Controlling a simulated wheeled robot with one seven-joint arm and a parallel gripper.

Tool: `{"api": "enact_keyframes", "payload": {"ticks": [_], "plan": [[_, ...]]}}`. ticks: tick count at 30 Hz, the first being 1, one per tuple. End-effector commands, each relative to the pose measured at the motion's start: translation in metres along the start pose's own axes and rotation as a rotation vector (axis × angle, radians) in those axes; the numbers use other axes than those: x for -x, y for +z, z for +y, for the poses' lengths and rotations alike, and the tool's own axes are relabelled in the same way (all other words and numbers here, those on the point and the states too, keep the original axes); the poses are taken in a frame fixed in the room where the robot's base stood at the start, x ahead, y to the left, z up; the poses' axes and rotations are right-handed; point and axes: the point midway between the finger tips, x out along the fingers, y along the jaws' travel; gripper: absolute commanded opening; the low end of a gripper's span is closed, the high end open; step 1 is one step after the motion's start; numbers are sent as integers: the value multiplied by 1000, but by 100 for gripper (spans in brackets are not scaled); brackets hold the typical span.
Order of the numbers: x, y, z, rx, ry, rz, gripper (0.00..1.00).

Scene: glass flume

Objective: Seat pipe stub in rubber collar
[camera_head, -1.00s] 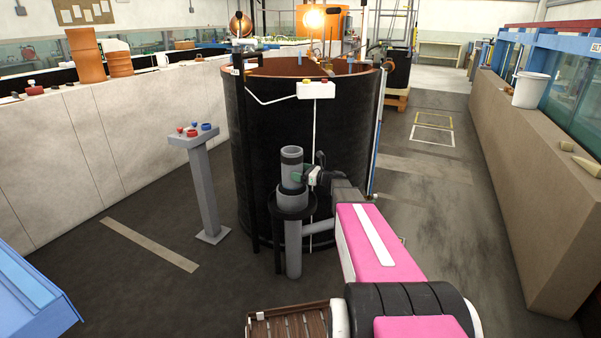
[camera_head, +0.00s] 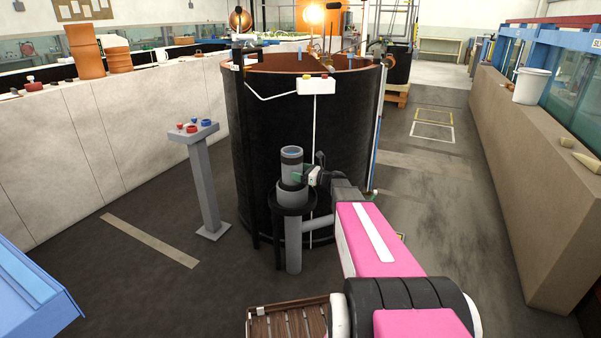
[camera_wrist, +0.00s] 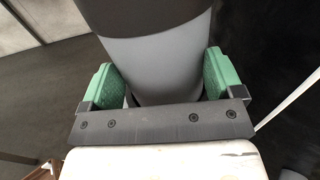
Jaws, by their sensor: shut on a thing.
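The pipe stub (camera_head: 291,167) is a grey open-topped cylinder, standing about upright in the head view. My gripper (camera_head: 306,175) reaches it from the right and is shut on its side. In the wrist view the green pads of my gripper (camera_wrist: 164,82) sit on both sides of the grey stub (camera_wrist: 155,62), with a dark band across the top of the picture. Directly below the stub is a wider grey collar-like piece (camera_head: 291,193) above a black ring (camera_head: 293,208). The stub's lower end meets or enters that piece; I cannot tell how deep.
A large black tank (camera_head: 305,115) stands close behind the stub. A grey pedestal (camera_head: 205,185) with small red and blue items stands left. Open floor lies between.

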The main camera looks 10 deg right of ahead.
Motion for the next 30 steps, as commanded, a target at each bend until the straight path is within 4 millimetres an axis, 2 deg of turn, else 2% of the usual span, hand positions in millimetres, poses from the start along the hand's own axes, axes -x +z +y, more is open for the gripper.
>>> {"api": "enact_keyframes", "payload": {"ticks": [2, 3, 11, 14, 30], "plan": [[0, -1, 0, 0, 0, -1, 48], [0, -1, 0, 0, 0, -1, 99], [1, -2, 0, 0, 0, 0, 100], [8, -1, 0, 0, -1, 0, 100], [96, -1, 1, 0, -1, -1, 100]]}}
